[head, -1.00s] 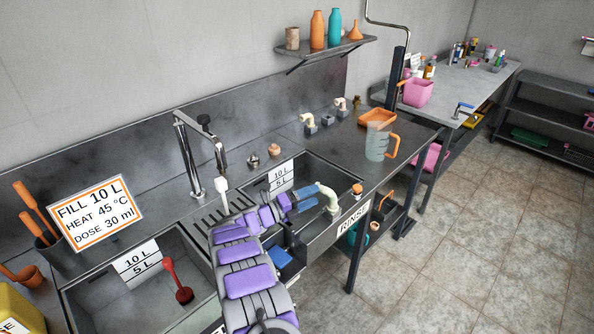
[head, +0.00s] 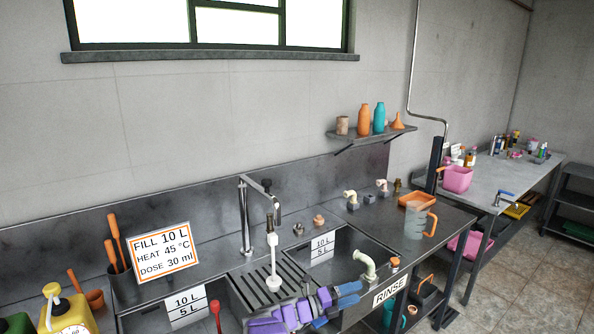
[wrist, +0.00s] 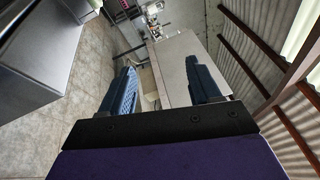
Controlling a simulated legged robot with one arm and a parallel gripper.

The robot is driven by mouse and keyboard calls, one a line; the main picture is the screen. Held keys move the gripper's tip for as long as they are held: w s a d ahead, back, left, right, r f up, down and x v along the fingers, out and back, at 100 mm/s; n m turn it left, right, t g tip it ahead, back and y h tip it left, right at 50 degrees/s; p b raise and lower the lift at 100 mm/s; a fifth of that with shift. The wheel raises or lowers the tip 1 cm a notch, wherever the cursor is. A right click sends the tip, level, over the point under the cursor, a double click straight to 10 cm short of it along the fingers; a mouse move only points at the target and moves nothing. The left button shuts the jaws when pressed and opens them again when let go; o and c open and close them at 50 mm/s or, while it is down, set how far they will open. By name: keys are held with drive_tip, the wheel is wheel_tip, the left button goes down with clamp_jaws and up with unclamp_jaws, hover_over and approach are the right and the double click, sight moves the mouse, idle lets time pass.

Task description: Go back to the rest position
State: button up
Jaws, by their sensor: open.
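My gripper (head: 345,295) shows low in the head view, at the end of my purple and grey arm, in front of the rinse sink (head: 345,262). Its blue fingers point right. In the wrist view my gripper (wrist: 164,82) has its two fingers well apart with nothing held between them. The lower part of my arm is cut off by the bottom edge of the head view.
A tap (head: 246,215) stands behind the drainboard (head: 250,290), with a white hanging piece near my arm. A clear jug (head: 414,222) with an orange handle stands on the right counter. A sign (head: 163,253) stands at left. Tiled floor (head: 490,295) is open at right.

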drive_tip(key=w+a+r+n+t+y, duration=0.9)
drive_tip(key=w+a+r+n+y, duration=0.2)
drive_tip(key=r+n+y, duration=0.1)
drive_tip(key=s+a+r+n+g+y, duration=0.2)
drive_tip(key=s+a+r+n+y, duration=0.7)
drive_tip(key=s+n, duration=0.25)
drive_tip(key=s+d+f+n+g+y, duration=0.1)
drive_tip(key=s+n+g, duration=0.25)
drive_tip(key=s, duration=0.65)
drive_tip(key=s+d+f+n+g+y, duration=0.15)
drive_tip(key=s+n, duration=0.25)
drive_tip(key=s, duration=0.6)
drive_tip(key=s+d+f+n+g+h, duration=0.1)
drive_tip(key=s+d, duration=0.4)
drive_tip(key=s, duration=0.6)
drive_tip(key=s+d+f+n+g+h, duration=0.1)
drive_tip(key=s+d+g, duration=0.4)
drive_tip(key=s, duration=0.6)
drive_tip(key=s+d+f+n+g+h, duration=0.2)
drive_tip(key=s+d+f+g+h, duration=0.1)
drive_tip(key=s, duration=0.9)
drive_tip(key=d+f, duration=0.1)
drive_tip(key=d, duration=0.1)
drive_tip(key=shift+d+f, duration=0.15)
drive_tip(key=shift+d, duration=0.2)
